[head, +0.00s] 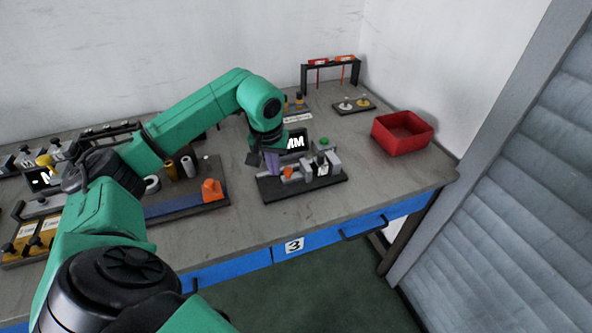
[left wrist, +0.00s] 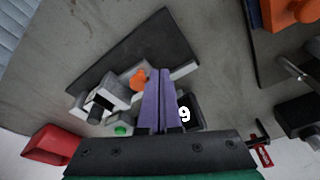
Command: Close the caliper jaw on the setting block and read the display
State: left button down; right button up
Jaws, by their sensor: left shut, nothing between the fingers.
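The caliper station has a dark base plate (head: 320,187), also in the left wrist view (left wrist: 138,48). Grey blocks (head: 334,162) stand on it, with an orange knob (head: 287,173) and a green button (head: 324,142). I cannot tell which block is the setting block. My right gripper is out of view.
A red bin (head: 402,133) stands right of the station. A small dark tray with light pieces (head: 354,105) and a black rack (head: 331,68) are behind. Another fixture with an orange block (head: 212,189) lies left. The bench front right of the station is clear.

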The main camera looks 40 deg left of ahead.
aim_at(286, 171)
pick_arm(q)
jog(key=shift+f+b, duration=1)
jog(key=shift+f, duration=0.65)
jog(key=shift+w+d+r+p, duration=0.1)
jog(key=shift+w+d+p, duration=0.55)
jog(key=shift+w+p, duration=0.35)
jog(key=shift+w+d+r+p, duration=0.1)
jog(key=shift+w+d+p, duration=0.25)
jog(key=shift+w, duration=0.25)
dwell(0.8)
jog(key=shift+s+a, duration=0.15)
jog(key=shift+s, duration=0.1)
jog(key=shift+s, duration=0.1)
